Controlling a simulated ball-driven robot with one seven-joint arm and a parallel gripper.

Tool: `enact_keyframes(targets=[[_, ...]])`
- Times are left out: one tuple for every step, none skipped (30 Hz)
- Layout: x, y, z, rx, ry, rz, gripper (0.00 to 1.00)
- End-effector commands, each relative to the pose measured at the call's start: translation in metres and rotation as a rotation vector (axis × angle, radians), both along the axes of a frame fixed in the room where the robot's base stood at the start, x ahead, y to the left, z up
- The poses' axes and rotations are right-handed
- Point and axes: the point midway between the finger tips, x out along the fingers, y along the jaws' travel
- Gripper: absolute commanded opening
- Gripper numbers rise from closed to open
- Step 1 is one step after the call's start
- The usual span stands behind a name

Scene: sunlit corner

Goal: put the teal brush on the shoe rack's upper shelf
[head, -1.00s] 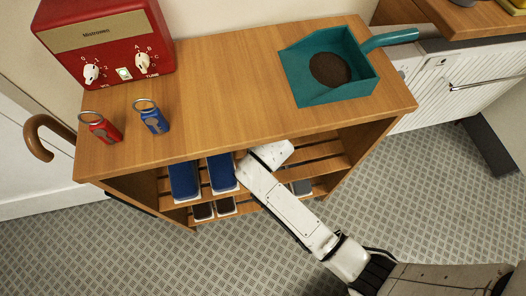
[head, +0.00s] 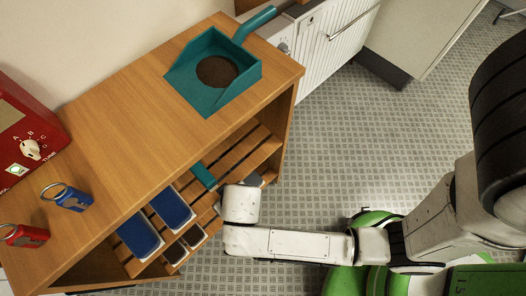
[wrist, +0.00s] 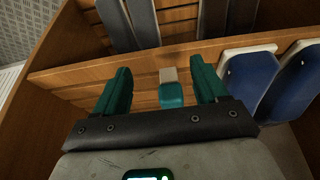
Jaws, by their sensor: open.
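The teal brush (wrist: 171,95) shows in the wrist view as a short teal block with a pale end, over the slats of the shoe rack's upper shelf (wrist: 145,98). It appears to rest there, though contact is hard to make out. My gripper (wrist: 163,82) is open, its teal fingers apart on either side of the brush, with gaps visible on both sides. In the head view the shoe rack (head: 110,100) stands at the left, and my wrist is at its open front. A small teal piece shows on the upper shelf there; I cannot tell whether it is brush or finger.
Blue shoes (head: 172,206) stand beside my gripper on the upper shelf. Dark shoes (head: 176,252) sit lower. The rack's top overhangs and carries a teal dustpan (head: 190,80), blue (head: 72,201) and red (head: 25,235) tagged items, and a red radio (head: 18,125).

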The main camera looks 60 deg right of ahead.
Motion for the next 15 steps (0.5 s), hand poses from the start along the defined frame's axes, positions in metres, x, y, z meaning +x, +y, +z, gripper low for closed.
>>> enact_keyframes(targets=[[-0.005, -0.011, 0.005, -0.004, 0.018, -0.002, 0.72], [-0.009, -0.020, 0.009, -0.006, 0.036, 0.003, 0.72], [-0.016, -0.033, 0.015, -0.008, 0.066, 0.014, 0.72], [-0.024, -0.044, 0.021, -0.009, 0.091, 0.027, 0.72], [-0.032, -0.054, 0.027, -0.006, 0.118, 0.043, 0.72], [-0.043, -0.067, 0.035, -0.002, 0.151, 0.068, 0.72], [-0.052, -0.075, 0.041, 0.002, 0.175, 0.089, 0.72], [-0.060, -0.083, 0.047, 0.008, 0.197, 0.111, 0.72], [-0.071, -0.091, 0.055, 0.015, 0.220, 0.142, 0.72], [-0.078, -0.097, 0.060, 0.020, 0.236, 0.163, 0.72], [-0.085, -0.101, 0.065, 0.026, 0.250, 0.186, 0.72], [-0.092, -0.105, 0.071, 0.032, 0.263, 0.210, 0.72], [-0.096, -0.108, 0.074, 0.036, 0.272, 0.225, 0.72], [-0.100, -0.110, 0.076, 0.039, 0.278, 0.239, 0.72], [-0.103, -0.111, 0.079, 0.042, 0.284, 0.254, 0.72]])
